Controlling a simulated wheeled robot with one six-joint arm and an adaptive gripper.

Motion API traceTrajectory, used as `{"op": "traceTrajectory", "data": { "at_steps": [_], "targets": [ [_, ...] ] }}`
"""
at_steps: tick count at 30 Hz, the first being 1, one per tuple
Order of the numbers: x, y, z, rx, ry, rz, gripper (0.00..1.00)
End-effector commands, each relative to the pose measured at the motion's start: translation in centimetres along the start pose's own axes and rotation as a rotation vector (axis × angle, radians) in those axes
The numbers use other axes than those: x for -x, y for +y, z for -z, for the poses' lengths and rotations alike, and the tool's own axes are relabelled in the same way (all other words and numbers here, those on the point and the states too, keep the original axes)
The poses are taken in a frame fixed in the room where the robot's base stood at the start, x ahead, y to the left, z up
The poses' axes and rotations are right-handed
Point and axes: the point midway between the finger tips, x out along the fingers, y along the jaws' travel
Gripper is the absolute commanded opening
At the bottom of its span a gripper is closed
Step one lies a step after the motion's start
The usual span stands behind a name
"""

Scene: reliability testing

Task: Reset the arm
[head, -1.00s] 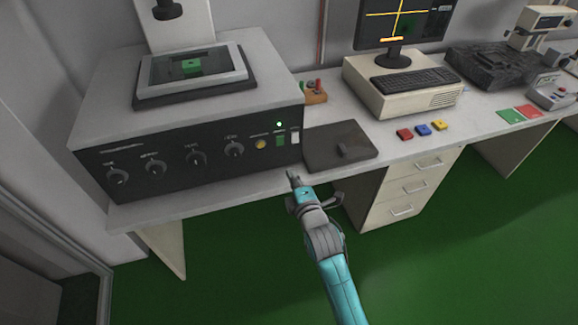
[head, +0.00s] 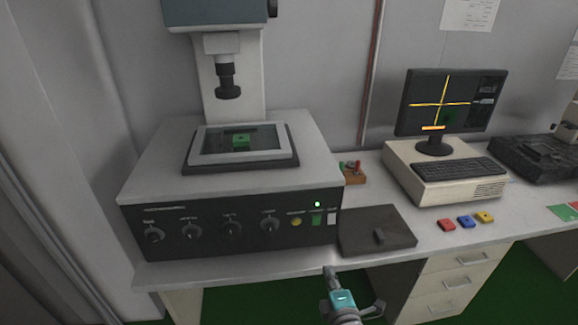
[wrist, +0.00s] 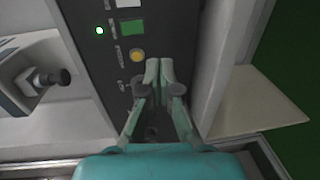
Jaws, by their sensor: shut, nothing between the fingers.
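My gripper (head: 330,271) shows at the bottom of the head view, in front of the bench edge and below the machine's control panel. Its fingers are closed together with nothing between them. In the wrist view my gripper (wrist: 159,68) points at the dark control panel (wrist: 105,65). The fingertips appear close to the yellow button (wrist: 137,55), but I cannot tell the gap. A green button (wrist: 132,28) and a lit green lamp (wrist: 99,30) are beside it. Most of my arm is out of the head view.
The microscope-like machine (head: 160,190) stands at the left of the bench with a green part (head: 241,141) on its stage. A dark flat box (head: 365,225) lies right of it. Further right are a computer (head: 400,165), a monitor (head: 452,88) and red, blue and yellow blocks (head: 466,222).

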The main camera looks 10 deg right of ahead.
Motion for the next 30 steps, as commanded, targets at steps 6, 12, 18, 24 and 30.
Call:
{"op": "traceTrajectory", "data": {
  "at_steps": [6, 12, 18, 24, 30],
  "targets": [
    [3.1, -2.2, -0.1, -0.094, 0.001, 0.015, 0.0],
    [10.0, -5.7, -0.4, -0.316, 0.0, 0.041, 0.0],
    [17.1, -7.9, -0.6, -0.551, -0.008, 0.063, 0.0],
    [24.1, -8.7, -0.8, -0.785, -0.022, 0.082, 0.0],
    [30.9, -8.4, -0.9, -1.02, -0.044, 0.101, 0.0]
  ]
}}
